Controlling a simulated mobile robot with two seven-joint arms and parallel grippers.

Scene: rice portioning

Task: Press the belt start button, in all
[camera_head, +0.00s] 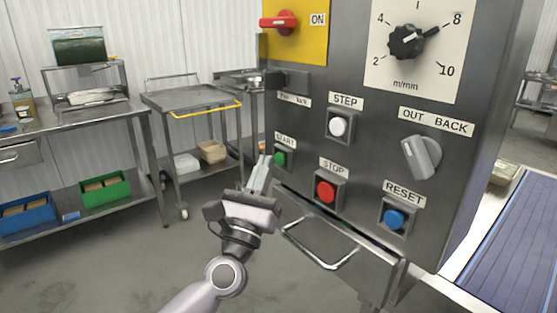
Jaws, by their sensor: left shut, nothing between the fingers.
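The green START button (280,158) sits in a square housing at the lower left of the grey control panel (300,120). The START label is just above it. My left gripper (266,160) is shut and empty, with its fingertips just left of the button housing. The red STOP button (326,191) is to the right of START and lower. My right gripper is not in view.
The panel also carries a white STEP button (337,126), a blue RESET button (394,219), a grey OUT/BACK switch (421,157), a black speed dial (406,41) and a red ON switch (281,21). A drawer handle (318,246) juts out below. A blue belt (515,240) runs at right.

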